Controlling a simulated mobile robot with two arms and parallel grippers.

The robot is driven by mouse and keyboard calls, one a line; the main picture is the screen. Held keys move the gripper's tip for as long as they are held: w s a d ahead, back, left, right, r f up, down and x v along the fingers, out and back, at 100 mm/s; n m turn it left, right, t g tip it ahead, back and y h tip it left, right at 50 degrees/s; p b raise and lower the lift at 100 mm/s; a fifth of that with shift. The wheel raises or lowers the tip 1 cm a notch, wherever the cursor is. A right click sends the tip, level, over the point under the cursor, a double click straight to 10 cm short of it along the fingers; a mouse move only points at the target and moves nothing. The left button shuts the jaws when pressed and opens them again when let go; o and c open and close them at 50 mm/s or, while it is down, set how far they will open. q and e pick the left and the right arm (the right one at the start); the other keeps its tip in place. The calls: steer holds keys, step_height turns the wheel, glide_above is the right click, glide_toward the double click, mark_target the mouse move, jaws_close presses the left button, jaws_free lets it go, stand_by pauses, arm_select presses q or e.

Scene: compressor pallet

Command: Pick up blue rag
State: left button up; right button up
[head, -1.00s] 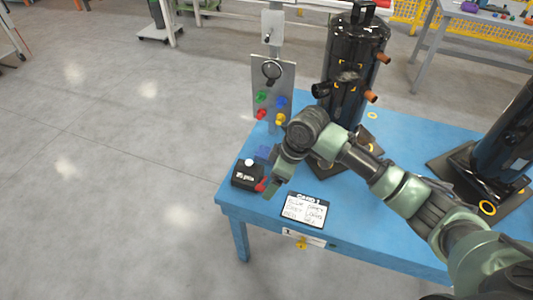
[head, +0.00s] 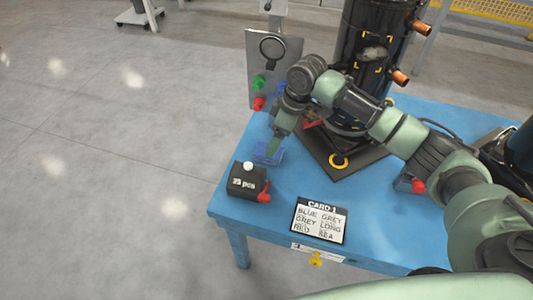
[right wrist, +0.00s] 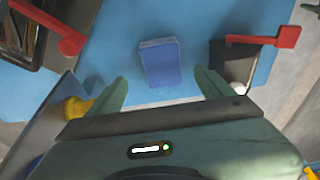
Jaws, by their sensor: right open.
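The blue rag (head: 268,153) lies on the blue table (head: 290,182) behind the black box. In the right wrist view the rag (right wrist: 160,62) is a small folded blue block lying flat, ahead of and between the two fingers. My right gripper (right wrist: 163,88) is open and empty, with its green fingers on either side of the rag's line. In the head view my right gripper (head: 275,140) hangs just over the rag and partly hides it. I cannot tell the exact height left between fingertips and rag. My left gripper is not in view.
A black box (head: 244,183) with a white knob and red lever stands close to the rag. A card (head: 319,220) lies at the table's front. A black compressor (head: 368,50) and a panel with coloured knobs (head: 266,70) stand behind.

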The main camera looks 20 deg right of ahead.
steer(key=x, duration=0.7)
steer(key=shift+s+a, duration=0.1)
steer(key=shift+s, duration=0.05)
steer(key=shift+r, duration=0.1)
steer(key=c, duration=1.4)
steer(key=shift+r, duration=0.1)
step_height(320, 180, up, 20)
steer(key=shift+f+p, duration=0.1)
steer(key=shift+p, duration=0.2)
